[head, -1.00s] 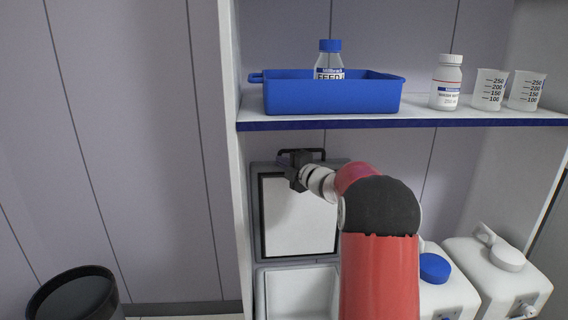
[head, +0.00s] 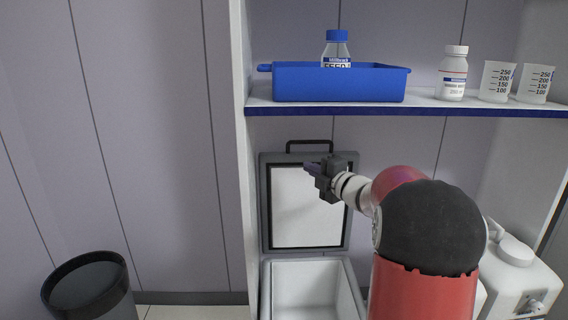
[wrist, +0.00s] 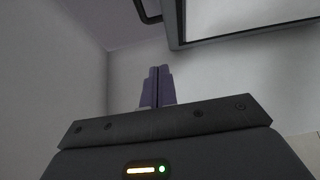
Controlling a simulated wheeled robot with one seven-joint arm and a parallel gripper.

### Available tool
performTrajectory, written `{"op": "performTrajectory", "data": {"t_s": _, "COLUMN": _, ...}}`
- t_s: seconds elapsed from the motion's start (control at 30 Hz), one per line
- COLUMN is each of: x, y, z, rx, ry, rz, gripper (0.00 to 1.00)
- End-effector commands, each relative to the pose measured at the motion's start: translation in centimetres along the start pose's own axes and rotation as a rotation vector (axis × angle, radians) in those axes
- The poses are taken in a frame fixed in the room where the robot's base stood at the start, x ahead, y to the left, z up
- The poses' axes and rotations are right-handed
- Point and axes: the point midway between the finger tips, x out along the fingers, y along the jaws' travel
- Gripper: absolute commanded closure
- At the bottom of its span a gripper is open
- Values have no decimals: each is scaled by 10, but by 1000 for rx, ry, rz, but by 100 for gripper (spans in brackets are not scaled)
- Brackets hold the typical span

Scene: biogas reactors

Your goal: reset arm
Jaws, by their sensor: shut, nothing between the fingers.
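My gripper (head: 312,170) is in front of the raised lid of a cooler box in the head view, below the shelf. Its fingers are shut together with nothing between them, and they also show in the wrist view (wrist: 156,88). My red and black arm reaches in from the lower right and hides part of the lower shelf space.
The open cooler box (head: 312,290) has its lid (head: 300,225) standing upright. On the shelf (head: 420,107) are a blue tray (head: 340,85) holding a blue-capped bottle (head: 337,48), a white bottle (head: 453,75) and two beakers (head: 498,82) (head: 535,84). White jerrycans (head: 525,270) stand lower right; a black bin (head: 90,288) lower left.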

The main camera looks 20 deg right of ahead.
Motion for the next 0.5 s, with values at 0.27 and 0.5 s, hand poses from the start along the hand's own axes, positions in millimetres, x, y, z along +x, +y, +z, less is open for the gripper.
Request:
{"op": "performTrajectory", "data": {"t_s": 0.27, "x": -7, "y": 20, "z": -11, "rx": 83, "ry": -107, "rz": -12, "gripper": 100}}
{"op": "performTrajectory", "data": {"t_s": 0.5, "x": -70, "y": 41, "z": -57, "rx": 520, "ry": -489, "rz": -80, "gripper": 100}}
